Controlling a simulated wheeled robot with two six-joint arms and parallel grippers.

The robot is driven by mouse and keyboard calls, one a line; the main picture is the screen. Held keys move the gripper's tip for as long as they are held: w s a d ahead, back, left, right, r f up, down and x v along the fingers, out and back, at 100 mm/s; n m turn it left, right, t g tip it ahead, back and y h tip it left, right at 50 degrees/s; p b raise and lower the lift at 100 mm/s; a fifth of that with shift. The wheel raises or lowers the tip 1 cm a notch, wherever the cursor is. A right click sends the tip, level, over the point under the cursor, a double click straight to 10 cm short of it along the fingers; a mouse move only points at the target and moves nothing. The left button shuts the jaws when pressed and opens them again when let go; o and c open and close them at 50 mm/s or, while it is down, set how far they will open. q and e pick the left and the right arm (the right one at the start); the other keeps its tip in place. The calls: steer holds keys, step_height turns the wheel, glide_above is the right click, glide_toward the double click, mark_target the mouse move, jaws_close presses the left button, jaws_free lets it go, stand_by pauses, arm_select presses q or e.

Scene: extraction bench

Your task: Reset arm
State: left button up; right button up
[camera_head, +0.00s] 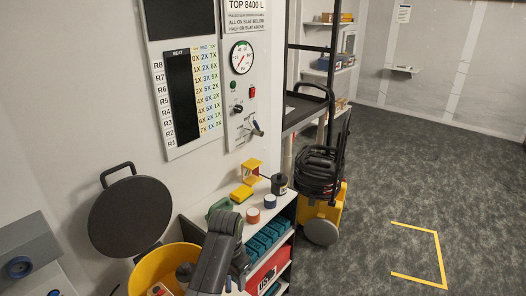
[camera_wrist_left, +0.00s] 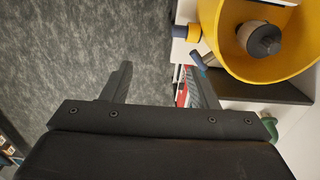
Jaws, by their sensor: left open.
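My left arm (camera_head: 213,265) comes up from the bottom of the head view, over the front of a low shelf unit. Its gripper is mostly hidden behind the arm there. In the left wrist view my left gripper (camera_wrist_left: 160,78) has its two fingers well apart, with only grey carpet and nothing held between them. The right finger is close in the picture to the shelf unit's edge; I cannot tell the gap. My right gripper is in neither view.
A yellow bin (camera_head: 150,271) stands left of my arm; a yellow bin (camera_wrist_left: 228,62) also shows in the wrist view. The shelf unit (camera_head: 283,216) holds tape rolls and teal boxes. A yellow cart (camera_head: 331,208) with black hose stands beyond.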

arm_select(q)
steer(key=s+a+f+n, duration=0.1)
steer(key=s+a+f, duration=0.35)
steer(key=f, duration=0.55)
steer(key=s+a+f+n, duration=0.25)
steer(key=s+f, duration=0.35)
steer(key=f, duration=0.4)
steer(key=s+a+f+n, duration=0.1)
steer(key=s+a+f, duration=0.4)
steer(key=f, duration=0.5)
steer(key=s+a+f+n, duration=0.1)
steer(key=s+a+f, duration=0.25)
steer(key=s, duration=0.75)
steer(key=s+a+f+n+t+y, duration=0.1)
steer(key=s+a+f+n, duration=0.3)
steer(key=s, duration=0.8)
steer(key=s+a+f+m, duration=0.1)
steer(key=s+a+f, duration=0.3)
steer(key=s, duration=0.7)
step_height(320, 180, down, 10)
steer(key=w+d+b, duration=0.1)
steer(key=b, duration=0.8)
steer(key=shift+d, duration=0.2)
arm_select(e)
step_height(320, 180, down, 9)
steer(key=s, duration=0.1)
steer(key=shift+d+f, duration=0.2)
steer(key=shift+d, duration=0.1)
